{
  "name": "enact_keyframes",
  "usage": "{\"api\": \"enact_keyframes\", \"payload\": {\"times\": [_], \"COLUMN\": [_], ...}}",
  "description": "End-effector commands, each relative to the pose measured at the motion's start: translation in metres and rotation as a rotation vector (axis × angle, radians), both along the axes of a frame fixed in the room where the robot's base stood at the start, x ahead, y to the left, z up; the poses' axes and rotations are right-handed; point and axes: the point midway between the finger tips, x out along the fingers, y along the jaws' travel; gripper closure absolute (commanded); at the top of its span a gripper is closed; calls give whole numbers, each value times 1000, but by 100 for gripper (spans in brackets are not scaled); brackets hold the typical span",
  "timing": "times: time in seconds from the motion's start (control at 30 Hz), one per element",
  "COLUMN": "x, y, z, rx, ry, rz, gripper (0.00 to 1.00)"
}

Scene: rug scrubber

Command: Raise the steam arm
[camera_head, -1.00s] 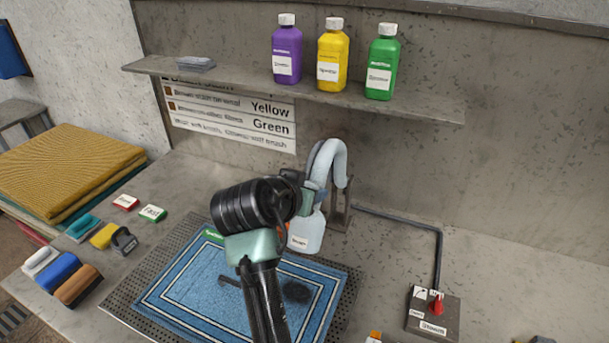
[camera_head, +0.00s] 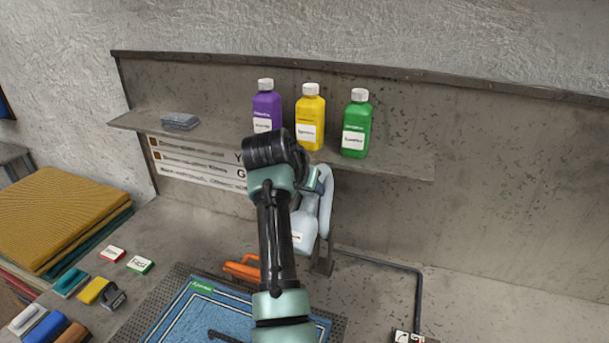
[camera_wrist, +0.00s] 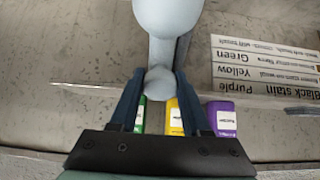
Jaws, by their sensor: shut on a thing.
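The steam arm (camera_head: 325,202) is a pale grey-blue tube beside a dark bracket (camera_head: 322,264) at the back of the counter. In the wrist view, my gripper (camera_wrist: 160,92) has its dark fingers closed on either side of the tube's rounded end (camera_wrist: 160,84). The steam arm (camera_wrist: 167,18) runs away from the fingers to a wider rounded part at the top. In the head view, my own arm hides most of the gripper and part of the steam arm.
A shelf (camera_head: 400,169) above holds purple (camera_head: 266,108), yellow (camera_head: 310,115) and green (camera_head: 356,125) bottles, close to my wrist. A blue rug (camera_head: 185,318) lies below. A dark pipe (camera_head: 385,264) runs right. Brushes and small labelled blocks lie at left.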

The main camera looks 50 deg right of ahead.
Motion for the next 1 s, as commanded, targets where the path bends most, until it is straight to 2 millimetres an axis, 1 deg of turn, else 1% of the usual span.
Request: {"api": "enact_keyframes", "payload": {"times": [0.03, 0.43, 0.47, 0.6, 0.87, 1.0], "x": [1, 2, 1, 1, 1, 1], "y": [-4, -7, -7, -6, -5, -1], "z": [8, 13, 13, 11, 7, 10], "rx": [-14, -20, -19, -16, -10, -10], "ry": [-12, -18, -19, -15, -10, -10], "rz": [0, -2, -3, -2, -1, 0], "gripper": [100, 100, 50, 25, 24, 24]}}
